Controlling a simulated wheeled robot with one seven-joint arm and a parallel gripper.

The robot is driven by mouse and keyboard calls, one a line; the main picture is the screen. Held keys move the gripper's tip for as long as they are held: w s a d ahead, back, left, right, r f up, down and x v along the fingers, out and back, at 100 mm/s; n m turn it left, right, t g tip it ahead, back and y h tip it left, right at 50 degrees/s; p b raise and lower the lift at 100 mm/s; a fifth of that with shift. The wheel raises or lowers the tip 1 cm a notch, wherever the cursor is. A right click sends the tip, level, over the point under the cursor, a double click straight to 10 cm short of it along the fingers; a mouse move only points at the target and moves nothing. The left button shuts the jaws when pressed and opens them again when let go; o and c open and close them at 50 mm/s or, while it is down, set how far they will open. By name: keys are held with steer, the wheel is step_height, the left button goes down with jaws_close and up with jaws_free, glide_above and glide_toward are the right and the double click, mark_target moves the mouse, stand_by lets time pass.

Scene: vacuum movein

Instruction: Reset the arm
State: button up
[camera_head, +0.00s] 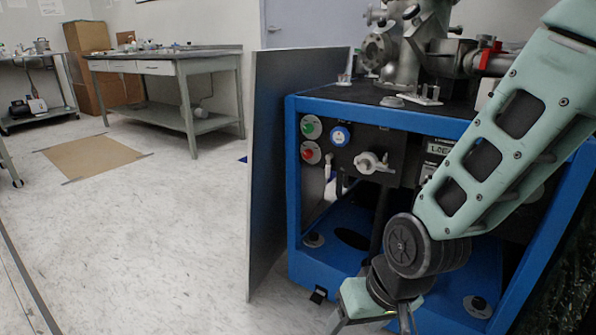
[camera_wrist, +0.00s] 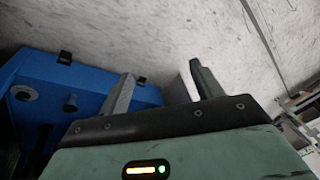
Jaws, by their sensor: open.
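My arm reaches down from the upper right in the head view, in front of a blue-framed vacuum machine (camera_head: 292,190). My gripper (camera_head: 372,326) hangs low before the machine's base, its fingertips cut off by the bottom edge. In the wrist view my gripper (camera_wrist: 160,82) has its two fingers spread with nothing between them. Pale floor (camera_wrist: 180,35) lies beyond the fingertips, and the machine's blue base (camera_wrist: 85,85) is to the left, close to the left finger.
A grey upright panel (camera_head: 275,170) stands at the machine's left side. A workbench (camera_head: 165,68) stands at the back left, with a brown mat (camera_head: 93,158) on the floor. Metal pump parts (camera_head: 405,55) top the machine.

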steer(key=s+d+r+n+g+h+p, duration=0.1)
steer(key=s+d+r+n, duration=0.15)
steer(key=s+r, duration=0.35)
steer(key=s+d+r+n+g+h+p, duration=0.1)
steer(key=s+d+r+n, duration=0.15)
steer(key=s+r, duration=0.35)
step_height(320, 180, up, 38)
steer(key=p, duration=3.8)
steer(key=shift+w+a+f, duration=0.15)
steer(key=shift+a, duration=0.05)
